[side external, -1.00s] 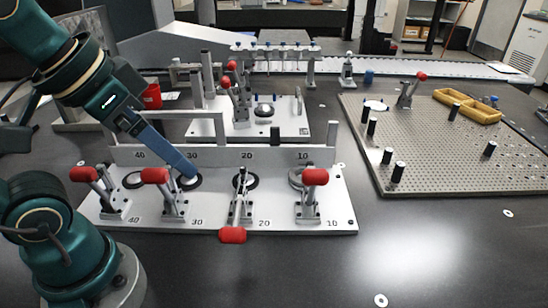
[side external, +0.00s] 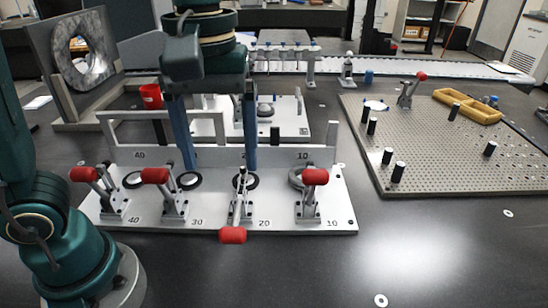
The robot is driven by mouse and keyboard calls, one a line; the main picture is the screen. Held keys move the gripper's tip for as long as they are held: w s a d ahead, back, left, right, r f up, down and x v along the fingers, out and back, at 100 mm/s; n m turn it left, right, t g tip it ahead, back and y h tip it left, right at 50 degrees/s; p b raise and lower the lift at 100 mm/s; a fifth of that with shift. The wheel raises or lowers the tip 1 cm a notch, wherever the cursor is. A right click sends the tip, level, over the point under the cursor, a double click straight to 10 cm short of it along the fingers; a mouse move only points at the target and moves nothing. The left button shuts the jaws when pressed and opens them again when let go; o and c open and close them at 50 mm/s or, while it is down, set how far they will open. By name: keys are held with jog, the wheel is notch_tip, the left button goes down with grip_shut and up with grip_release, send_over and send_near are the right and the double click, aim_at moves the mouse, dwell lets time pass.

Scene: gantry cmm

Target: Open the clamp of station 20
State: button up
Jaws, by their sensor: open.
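The station 20 clamp (side external: 240,207) stands on the white fixture plate, left of the printed 20. Its red handle (side external: 232,235) lies low over the plate's front edge, pointing toward the camera. A black ring (side external: 246,181) sits behind the clamp at its tip; whether the clamp tip touches it is hard to tell. My gripper (side external: 220,168) is open and empty, its two blue fingers pointing down behind the clamps. One finger is near the station 30 ring and the other near the station 20 ring. The fingers are apart from the red handle.
The station 40 (side external: 84,174), station 30 (side external: 155,175) and station 10 (side external: 315,177) clamps have raised red handles on both sides. An upright numbered rail (side external: 290,155) runs behind them. A perforated plate (side external: 440,150) with black posts stands at the right.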

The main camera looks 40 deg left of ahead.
aim_at(232, 230)
notch_tip(232, 230, down, 14)
jog(key=shift+d+f, duration=0.1)
dwell(0.7)
jog(key=shift+c, duration=0.3)
grip_shut()
